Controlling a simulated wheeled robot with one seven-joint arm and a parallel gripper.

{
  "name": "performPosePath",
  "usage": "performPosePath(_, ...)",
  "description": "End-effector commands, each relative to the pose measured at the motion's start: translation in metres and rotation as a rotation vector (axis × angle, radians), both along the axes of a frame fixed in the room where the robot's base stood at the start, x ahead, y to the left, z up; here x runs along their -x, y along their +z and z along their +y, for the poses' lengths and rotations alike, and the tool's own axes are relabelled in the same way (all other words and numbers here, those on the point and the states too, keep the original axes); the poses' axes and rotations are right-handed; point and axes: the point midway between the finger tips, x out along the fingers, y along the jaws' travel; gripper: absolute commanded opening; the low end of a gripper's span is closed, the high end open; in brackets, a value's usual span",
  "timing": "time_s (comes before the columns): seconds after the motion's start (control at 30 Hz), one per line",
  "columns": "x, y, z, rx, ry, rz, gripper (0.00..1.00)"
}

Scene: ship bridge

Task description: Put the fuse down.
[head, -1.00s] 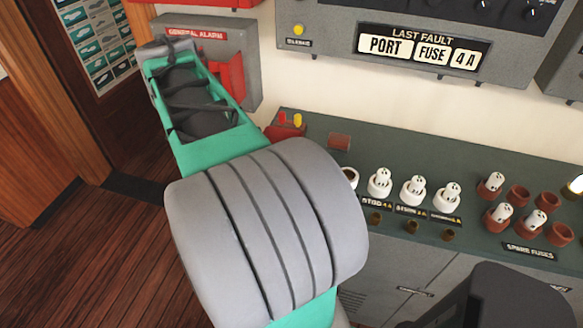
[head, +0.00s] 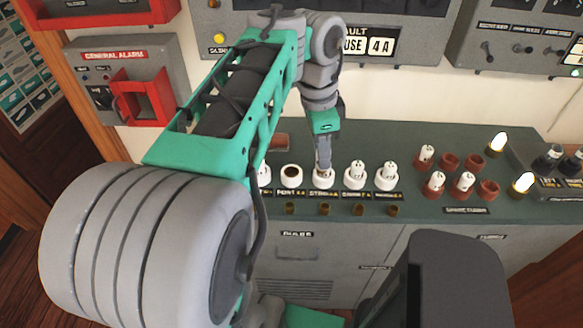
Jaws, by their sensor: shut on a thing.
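My gripper (head: 322,172) points down at the white fuse holder (head: 321,182) just right of the PORT one, with its fingertips at the holder's mouth. It is shut on a fuse, which is mostly hidden by the fingers; I cannot tell how deep it sits in the holder. The PORT holder (head: 291,175) to the left has a dark, open mouth. The two holders to the right (head: 355,177) and (head: 386,178) each carry a white fuse. Another white holder (head: 264,176) is partly hidden behind my arm.
Spare fuses stand in some red-brown sockets (head: 434,187) to the right; other sockets (head: 449,162) are empty. Lit lamps (head: 497,143) stand beyond them. The fault panel (head: 381,42) is partly covered by my arm.

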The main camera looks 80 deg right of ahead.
Motion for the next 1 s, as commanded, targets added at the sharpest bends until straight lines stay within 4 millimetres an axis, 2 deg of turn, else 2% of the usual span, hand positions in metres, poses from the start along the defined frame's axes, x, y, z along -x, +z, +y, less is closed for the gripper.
performPosePath(0.03, -0.013, -0.009, -0.009, -0.004, 0.009, 0.001, 0.0)
performPosePath(0.17, -0.044, -0.024, -0.031, -0.004, 0.008, 0.002, 0.0)
performPosePath(0.23, -0.054, -0.043, -0.038, -0.005, 0.006, 0.001, 0.0)
performPosePath(0.33, -0.066, -0.06, -0.048, -0.002, 0.006, 0.001, 0.0)
performPosePath(0.57, -0.082, -0.083, -0.059, -0.002, 0.006, 0.001, 0.0)
performPosePath(0.7, -0.081, -0.109, -0.059, -0.001, 0.004, 0.001, 0.0)
performPosePath(0.9, -0.081, -0.112, -0.059, 0.001, 0.002, 0.001, 0.0)
performPosePath(0.93, -0.081, -0.112, -0.059, 0.001, 0.002, 0.001, 0.3)
performPosePath(1.0, -0.081, -0.112, -0.059, 0.001, 0.003, 0.001, 0.36)
